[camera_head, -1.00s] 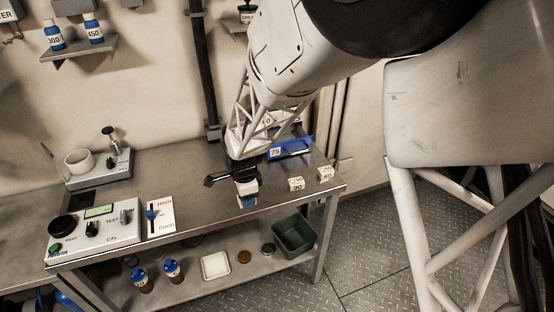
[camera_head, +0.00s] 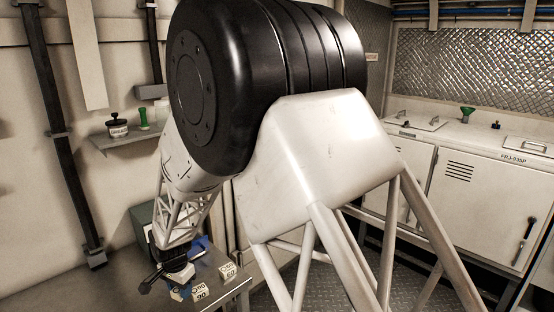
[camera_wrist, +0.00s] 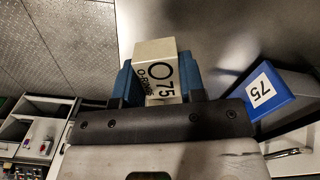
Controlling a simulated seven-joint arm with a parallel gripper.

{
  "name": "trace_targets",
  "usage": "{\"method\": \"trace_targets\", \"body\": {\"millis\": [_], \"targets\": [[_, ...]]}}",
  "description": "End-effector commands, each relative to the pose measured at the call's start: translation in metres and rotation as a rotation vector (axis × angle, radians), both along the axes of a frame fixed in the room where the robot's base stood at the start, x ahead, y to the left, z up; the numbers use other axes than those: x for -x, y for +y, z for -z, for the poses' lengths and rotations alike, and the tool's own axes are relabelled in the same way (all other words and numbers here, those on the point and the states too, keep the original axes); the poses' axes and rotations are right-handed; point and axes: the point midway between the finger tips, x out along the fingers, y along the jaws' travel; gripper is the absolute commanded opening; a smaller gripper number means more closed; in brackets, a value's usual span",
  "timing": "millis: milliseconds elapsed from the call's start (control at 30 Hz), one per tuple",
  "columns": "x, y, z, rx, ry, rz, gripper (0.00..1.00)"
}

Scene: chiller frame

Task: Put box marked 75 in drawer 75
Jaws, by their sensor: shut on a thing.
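The box marked 75 (camera_wrist: 160,70) is white with black print and sits between the blue fingertips of my gripper (camera_wrist: 160,84) in the wrist view. My gripper is shut on it. In the head view my gripper (camera_head: 179,291) is low over the right part of the bench, and the held box is hard to make out there. Drawer 75 (camera_wrist: 268,94) has a blue front with a white 75 label, right of and apart from the box in the wrist view. Its blue also shows behind my gripper in the head view (camera_head: 201,245); its inside is mostly hidden.
Two white boxes, marked 90 (camera_head: 202,291) and 60 (camera_head: 228,271), stand on the bench (camera_head: 222,258) just right of my gripper. A wall shelf (camera_head: 124,139) holds a small jar and a green item. White cabinets (camera_head: 480,190) line the far right.

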Motion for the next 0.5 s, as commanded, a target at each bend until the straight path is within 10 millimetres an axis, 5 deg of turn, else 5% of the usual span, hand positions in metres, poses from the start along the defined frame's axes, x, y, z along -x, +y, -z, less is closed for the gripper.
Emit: {"method": "trace_targets", "body": {"millis": [500], "targets": [[-0.117, -0.086, -0.005, -0.001, -0.001, -0.330, 0.11]]}}
